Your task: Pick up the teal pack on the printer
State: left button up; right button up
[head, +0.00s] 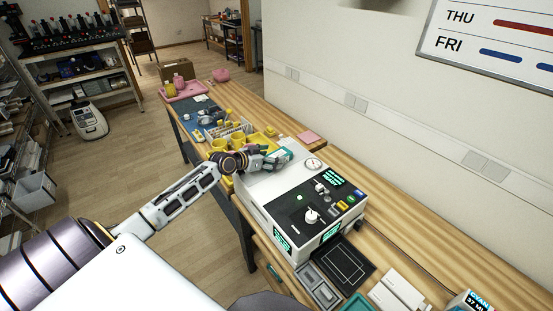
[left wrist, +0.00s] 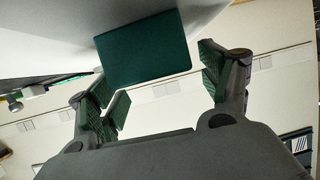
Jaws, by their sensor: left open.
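The teal pack (left wrist: 143,47) shows in the left wrist view as a dark teal block against the pale surface of the printer. My left gripper (left wrist: 163,90) is open, with one finger on each side of the view and the pack ahead between them, nearer the left finger. No contact between fingers and pack is visible. In the head view my left gripper (head: 275,159) is at the far left end of the white printer (head: 262,190), and the pack there is hard to separate from the fingers. My right gripper is not in view.
A pink sheet (head: 309,136) lies behind the printer. A black-framed pad (head: 345,265) and trays lie in front.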

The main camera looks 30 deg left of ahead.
pick_arm(q)
jog(key=shift+x, duration=1.4)
jog(key=shift+c, duration=0.2)
jog(key=c, duration=1)
jog(key=shift+r, duration=0.1)
jog(key=shift+c, duration=0.2)
